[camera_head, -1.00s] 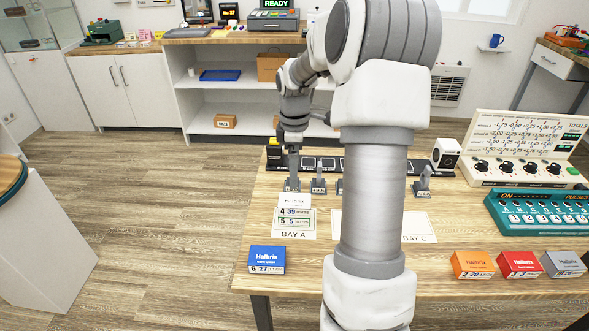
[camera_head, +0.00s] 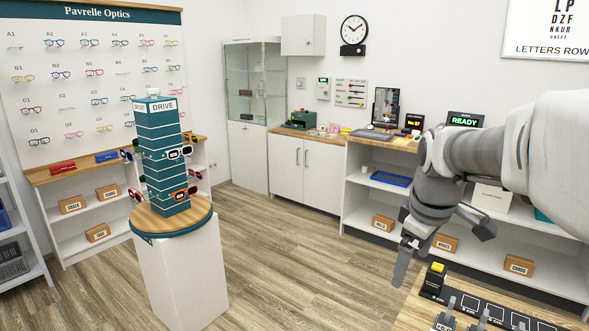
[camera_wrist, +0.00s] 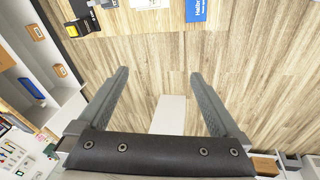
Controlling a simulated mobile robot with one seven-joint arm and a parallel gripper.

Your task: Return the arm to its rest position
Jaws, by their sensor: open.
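My arm (camera_head: 555,150) reaches in from the right edge of the head view, with its wrist bent so that my gripper (camera_head: 403,265) hangs downward. The gripper is left of the black slotted tray (camera_head: 505,318) on the wooden table and appears above and apart from it. In the wrist view both fingers of my gripper (camera_wrist: 158,75) stand wide apart with nothing between them. The far part of my arm is cut off by the picture's edge.
A teal display tower (camera_head: 163,155) with glasses stands on a round-topped white pedestal (camera_head: 182,270) at left. White shelves (camera_head: 355,215) stand behind my gripper. A blue box (camera_wrist: 196,10) lies at the wrist view's top. Open floor (camera_head: 290,250) lies between pedestal and table.

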